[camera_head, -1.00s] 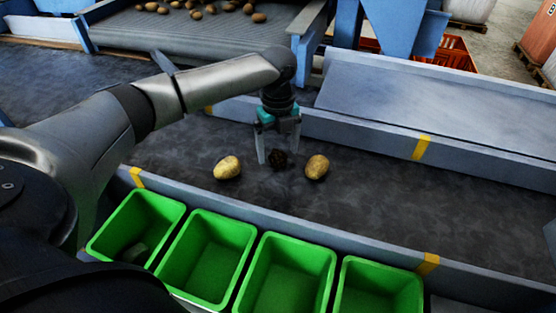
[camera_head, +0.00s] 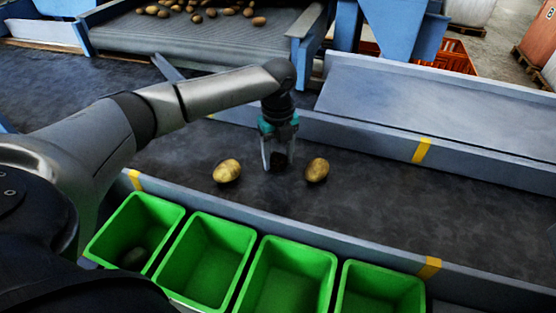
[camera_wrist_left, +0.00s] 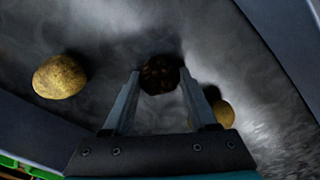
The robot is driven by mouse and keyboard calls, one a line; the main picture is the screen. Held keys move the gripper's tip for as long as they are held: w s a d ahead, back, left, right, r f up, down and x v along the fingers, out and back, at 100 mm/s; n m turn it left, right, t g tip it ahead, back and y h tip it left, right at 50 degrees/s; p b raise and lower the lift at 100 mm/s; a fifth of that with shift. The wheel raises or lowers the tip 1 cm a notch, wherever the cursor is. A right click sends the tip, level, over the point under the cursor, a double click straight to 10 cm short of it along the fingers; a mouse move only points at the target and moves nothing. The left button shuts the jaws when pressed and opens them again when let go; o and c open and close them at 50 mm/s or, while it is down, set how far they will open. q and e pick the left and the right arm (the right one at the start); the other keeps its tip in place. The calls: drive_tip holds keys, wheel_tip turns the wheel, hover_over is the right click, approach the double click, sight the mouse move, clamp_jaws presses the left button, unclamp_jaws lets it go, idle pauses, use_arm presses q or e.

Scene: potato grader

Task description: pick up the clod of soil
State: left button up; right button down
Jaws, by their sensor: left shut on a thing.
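The clod of soil (camera_head: 279,160) is a small dark brown lump on the dark belt, between two potatoes. My left gripper (camera_head: 279,158) reaches down from above with its fingers on either side of the clod and is shut on it. In the left wrist view the clod (camera_wrist_left: 160,75) sits between the fingertips (camera_wrist_left: 160,88). I cannot tell whether the clod is clear of the belt. My right gripper is not in view.
One potato (camera_head: 227,171) lies left of the clod and another (camera_head: 317,170) close on its right. Green bins (camera_head: 207,262) line the near side beyond a grey rail (camera_head: 330,235). The leftmost bin holds a dark lump (camera_head: 133,258). The belt to the right is clear.

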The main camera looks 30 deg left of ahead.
use_arm(q)
drive_tip(key=shift+c, duration=1.1)
